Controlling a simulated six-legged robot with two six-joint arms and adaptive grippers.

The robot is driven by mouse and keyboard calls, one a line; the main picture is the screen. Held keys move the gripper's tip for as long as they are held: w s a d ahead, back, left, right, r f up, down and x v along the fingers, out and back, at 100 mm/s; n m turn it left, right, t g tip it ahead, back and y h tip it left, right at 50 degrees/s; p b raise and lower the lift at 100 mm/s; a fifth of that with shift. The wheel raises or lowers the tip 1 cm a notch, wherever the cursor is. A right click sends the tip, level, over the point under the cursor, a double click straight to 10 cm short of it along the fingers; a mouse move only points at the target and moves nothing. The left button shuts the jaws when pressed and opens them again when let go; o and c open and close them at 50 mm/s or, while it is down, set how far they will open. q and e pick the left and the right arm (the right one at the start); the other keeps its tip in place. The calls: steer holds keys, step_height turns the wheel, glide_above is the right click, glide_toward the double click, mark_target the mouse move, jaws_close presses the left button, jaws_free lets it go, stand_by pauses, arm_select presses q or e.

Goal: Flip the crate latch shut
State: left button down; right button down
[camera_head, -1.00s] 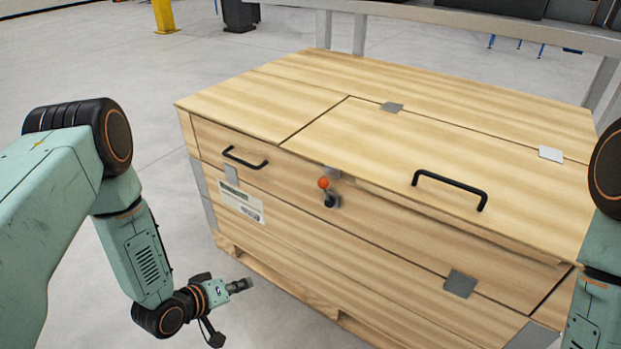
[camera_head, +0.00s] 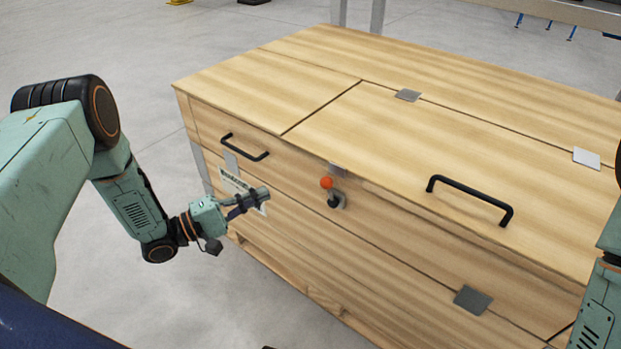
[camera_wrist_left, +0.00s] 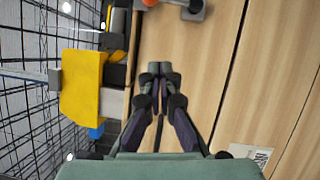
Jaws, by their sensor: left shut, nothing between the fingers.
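The wooden crate (camera_head: 400,250) stands in front of me with its lid down. Its latch (camera_head: 328,186) has an orange knob and a dark and grey base, and sits on the front face just below the lid edge. The latch also shows at the top of the left wrist view (camera_wrist_left: 192,8), partly cut off. My left gripper (camera_head: 263,193) is shut and empty, in front of the crate's front face, left of the latch and a little lower. In the left wrist view its closed fingertips (camera_wrist_left: 160,68) point toward the latch side. My right gripper is out of view.
Black handles sit on the crate's front (camera_head: 245,147) and lid (camera_head: 470,197). A label (camera_head: 236,184) is partly behind my left gripper. Grey floor left of the crate is clear. A table stands behind the crate.

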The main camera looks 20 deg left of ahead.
mark_target(329, 193)
arm_select(q)
steer(key=shift+n, duration=0.6)
steer(key=b+x, duration=0.3)
steer(key=x, duration=0.7)
steer(key=shift+s+d+r, duration=0.1)
steer(key=shift+d+r, duration=0.05)
steer(key=shift+d, duration=0.05)
steer(key=shift+s+d+r, duration=0.35)
steer(key=shift+s+d, duration=0.3)
steer(key=shift+d, duration=0.2)
steer(key=shift+s+d+r, duration=0.2)
steer(key=shift+s+d, duration=0.2)
steer(key=shift+d, duration=0.2)
